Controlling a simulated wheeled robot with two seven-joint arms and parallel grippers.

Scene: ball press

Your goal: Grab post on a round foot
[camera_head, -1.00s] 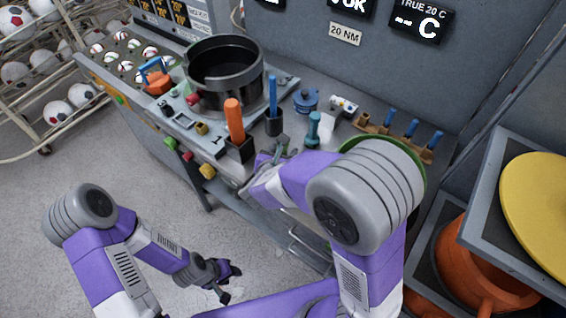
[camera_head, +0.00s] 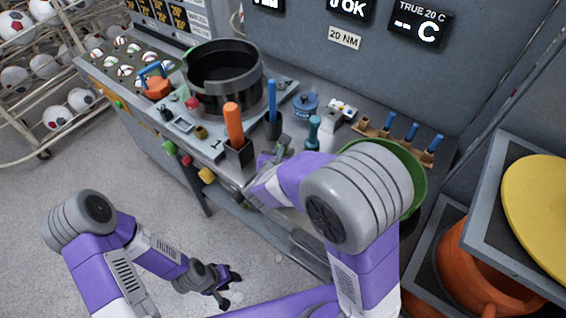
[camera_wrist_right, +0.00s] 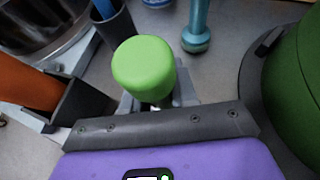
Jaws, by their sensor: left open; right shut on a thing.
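A teal post on a round foot (camera_head: 313,132) stands upright on the bench, and it also shows at the top of the right wrist view (camera_wrist_right: 197,32). My right gripper (camera_head: 278,150) is low over the bench's front, just left of this post and apart from it. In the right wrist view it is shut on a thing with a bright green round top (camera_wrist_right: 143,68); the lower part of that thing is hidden. My left gripper (camera_head: 228,284) is open and empty over the floor, away from the bench.
Left of my right gripper stand an orange handle in a dark holder (camera_head: 234,125), a blue-handled tool in a cup (camera_head: 272,110) and a large dark pot (camera_head: 224,75). A green bin (camera_head: 417,182) is close on the right. A blue lidded pot (camera_head: 304,104) stands behind.

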